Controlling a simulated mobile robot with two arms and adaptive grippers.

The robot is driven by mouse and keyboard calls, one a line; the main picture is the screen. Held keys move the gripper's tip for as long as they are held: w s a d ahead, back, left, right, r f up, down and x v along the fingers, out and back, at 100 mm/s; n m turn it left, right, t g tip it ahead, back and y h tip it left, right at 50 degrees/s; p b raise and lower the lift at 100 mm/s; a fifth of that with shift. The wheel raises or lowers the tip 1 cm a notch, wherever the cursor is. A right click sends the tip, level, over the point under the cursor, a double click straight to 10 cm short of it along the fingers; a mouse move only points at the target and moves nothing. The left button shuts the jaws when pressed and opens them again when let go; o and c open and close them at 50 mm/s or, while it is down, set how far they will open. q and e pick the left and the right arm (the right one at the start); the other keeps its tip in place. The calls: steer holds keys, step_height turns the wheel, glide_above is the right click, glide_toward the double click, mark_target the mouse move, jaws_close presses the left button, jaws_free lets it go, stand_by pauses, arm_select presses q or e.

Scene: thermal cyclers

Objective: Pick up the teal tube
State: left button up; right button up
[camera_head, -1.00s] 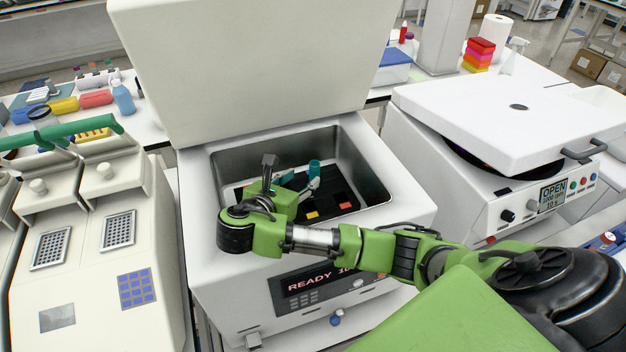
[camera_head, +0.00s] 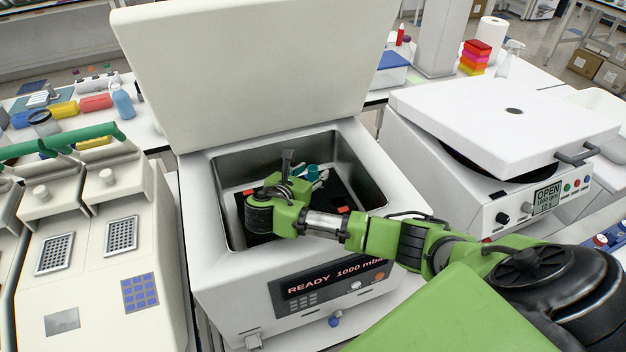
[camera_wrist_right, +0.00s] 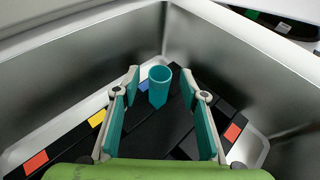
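The teal tube (camera_wrist_right: 159,85) stands upright in the black rack inside the open metal chamber, with its open top showing in the right wrist view. It also shows in the head view (camera_head: 312,172), partly hidden by my gripper. My right gripper (camera_wrist_right: 165,92) is open, with its teal-padded fingers spread to the left and right of the tube, the tube lying just beyond the tips. In the head view my right gripper (camera_head: 305,178) reaches down into the chamber. My left gripper is not in view.
The chamber's steel walls (camera_wrist_right: 80,65) stand close around the gripper. The black rack (camera_wrist_right: 150,140) carries yellow, red, orange and blue marks. The raised lid (camera_head: 250,70) stands behind the chamber. A white machine (camera_head: 505,115) is at the right, and cyclers (camera_head: 100,240) with green handles at the left.

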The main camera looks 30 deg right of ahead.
steer(key=c, duration=1)
steer(key=shift+c, duration=0.2)
steer(key=shift+r, duration=0.1)
